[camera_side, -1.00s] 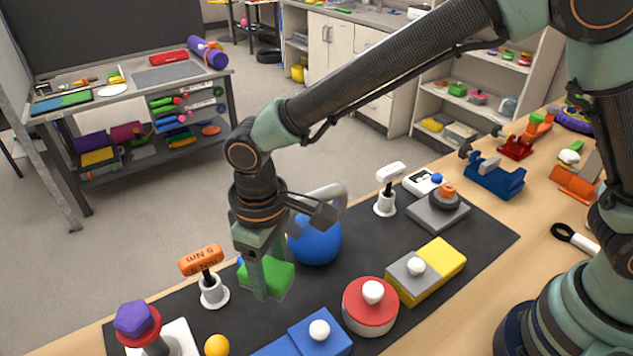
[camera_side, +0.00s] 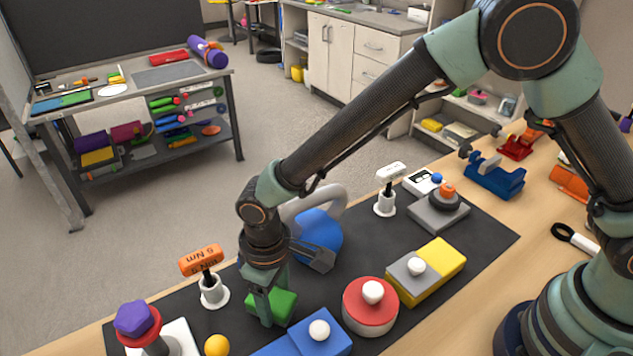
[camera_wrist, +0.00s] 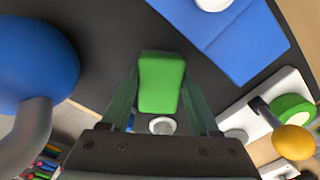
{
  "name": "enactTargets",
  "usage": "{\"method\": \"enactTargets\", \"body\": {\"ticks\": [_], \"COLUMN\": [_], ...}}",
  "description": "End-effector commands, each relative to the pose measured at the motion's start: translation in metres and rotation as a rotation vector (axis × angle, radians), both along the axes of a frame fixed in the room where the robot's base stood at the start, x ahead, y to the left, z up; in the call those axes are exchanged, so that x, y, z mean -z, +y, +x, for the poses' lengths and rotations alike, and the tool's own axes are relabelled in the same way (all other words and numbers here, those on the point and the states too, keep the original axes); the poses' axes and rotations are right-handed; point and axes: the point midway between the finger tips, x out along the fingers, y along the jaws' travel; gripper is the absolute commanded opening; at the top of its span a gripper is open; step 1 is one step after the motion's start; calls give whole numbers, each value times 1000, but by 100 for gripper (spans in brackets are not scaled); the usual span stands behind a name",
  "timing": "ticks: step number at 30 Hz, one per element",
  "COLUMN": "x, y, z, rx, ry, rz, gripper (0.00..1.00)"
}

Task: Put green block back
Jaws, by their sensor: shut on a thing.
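The green block (camera_side: 285,305) is between the fingers of my gripper (camera_side: 265,313), low at the black mat (camera_side: 372,243). I cannot tell whether its underside touches the mat. In the wrist view the green block (camera_wrist: 161,83) lies between the two finger tips of my gripper (camera_wrist: 160,92), which is shut on it. The blue kettlebell (camera_side: 322,232) with a grey handle stands just behind the block, partly hidden by my wrist; it fills the left of the wrist view (camera_wrist: 35,62).
A blue block with a white knob (camera_side: 305,338) lies close in front. The orange torque tool (camera_side: 203,260) stands in a white holder to the left. A red disc (camera_side: 370,310) and a grey and yellow block (camera_side: 435,268) are to the right. A yellow ball (camera_side: 216,345) is front left.

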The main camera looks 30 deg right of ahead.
Motion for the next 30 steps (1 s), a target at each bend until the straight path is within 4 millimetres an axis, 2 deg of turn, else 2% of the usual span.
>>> {"method": "enactTargets", "body": {"ticks": [23, 24, 26, 27, 30], "x": [11, 11, 11, 11, 11], "y": [0, 0, 0, 0, 0], "z": [0, 0, 0, 0, 0], "rx": [0, 0, 0, 0, 0], "ry": [0, 0, 0, 0, -1], "rz": [0, 0, 0, 0, 1], "gripper": [17, 46, 44, 70, 72]}}
